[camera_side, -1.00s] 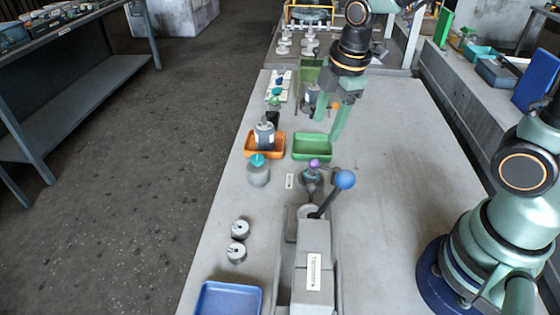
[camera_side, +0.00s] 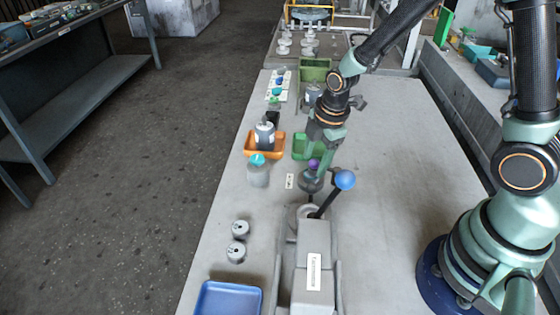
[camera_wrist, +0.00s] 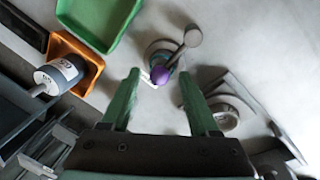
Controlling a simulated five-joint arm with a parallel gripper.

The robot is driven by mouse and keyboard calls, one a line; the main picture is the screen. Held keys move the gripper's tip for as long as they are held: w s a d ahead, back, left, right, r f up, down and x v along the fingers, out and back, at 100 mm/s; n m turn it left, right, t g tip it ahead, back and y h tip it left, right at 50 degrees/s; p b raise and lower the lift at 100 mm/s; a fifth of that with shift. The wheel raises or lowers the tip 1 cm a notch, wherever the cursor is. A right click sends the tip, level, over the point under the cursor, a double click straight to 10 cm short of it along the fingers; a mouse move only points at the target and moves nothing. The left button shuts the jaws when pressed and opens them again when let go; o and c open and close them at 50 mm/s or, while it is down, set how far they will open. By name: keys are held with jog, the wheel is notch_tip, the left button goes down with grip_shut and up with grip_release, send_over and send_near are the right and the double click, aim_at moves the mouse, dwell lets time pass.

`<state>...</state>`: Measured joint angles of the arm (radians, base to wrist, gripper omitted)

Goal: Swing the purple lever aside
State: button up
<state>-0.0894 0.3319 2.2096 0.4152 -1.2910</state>
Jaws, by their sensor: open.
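The purple lever's knob (camera_side: 313,164) sits on a round grey fixture (camera_side: 311,184) in the middle of the bench. In the wrist view the purple knob (camera_wrist: 160,75) shows between my fingertips, with a grey rounded arm end (camera_wrist: 193,36) beside it. My gripper (camera_side: 322,158) is open, pointing down just behind and over the knob in the side view. In the wrist view its two green fingers (camera_wrist: 159,80) stand on either side of the knob. I cannot tell whether either finger touches it.
A lever with a blue ball (camera_side: 345,180) stands close in front, to the right. A green tray (camera_side: 300,147), an orange tray (camera_side: 280,151) with a grey canister, and a teal-topped grey part (camera_side: 257,172) lie left. The bench right of the fixture is clear.

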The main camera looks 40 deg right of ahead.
jog(key=shift+f, duration=0.25)
grip_shut()
jog(key=shift+w+d+m, duration=0.3)
jog(key=shift+w+m, duration=0.05)
jog(key=shift+m, duration=0.35)
grip_release()
